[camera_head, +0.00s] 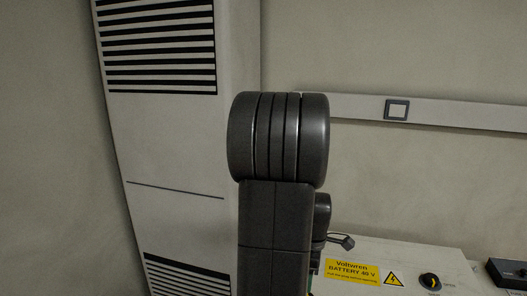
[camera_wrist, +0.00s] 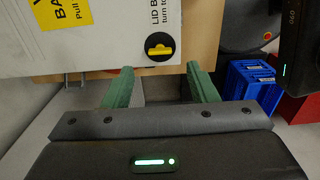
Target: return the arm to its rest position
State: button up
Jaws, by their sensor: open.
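My gripper (camera_wrist: 160,88) shows in the wrist view with its two green fingers spread apart and nothing between them. Its fingertips are near the lower edge of a white battery box (camera_wrist: 110,42) in the picture; I cannot tell whether they touch it. My dark arm (camera_head: 275,220) stands upright in the middle of the head view. It hides part of the scene behind it, and the gripper cannot be made out there.
The battery box (camera_head: 375,258) has a yellow label and a round knob (camera_head: 430,281). A dark device (camera_head: 508,273) is at its right. A tall vented white cabinet (camera_head: 170,150) stands behind my arm. A blue crate (camera_wrist: 252,85) and a red box (camera_wrist: 300,106) sit lower right in the wrist view.

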notch_tip(320, 180, down, 6)
dwell(0.4)
notch_tip(320, 180, up, 14)
notch_tip(320, 180, down, 14)
jog(key=shift+f, duration=0.1)
jog(key=m, duration=0.4)
jog(key=m+p, duration=0.1)
jog(key=m, duration=0.4)
jog(key=shift+r, duration=0.2)
jog(key=m+p, duration=0.1)
jog(key=m, duration=0.3)
jog(key=shift+m, duration=0.3)
jog(key=shift+m+p, duration=0.8)
jog(key=shift+m, duration=1.4)
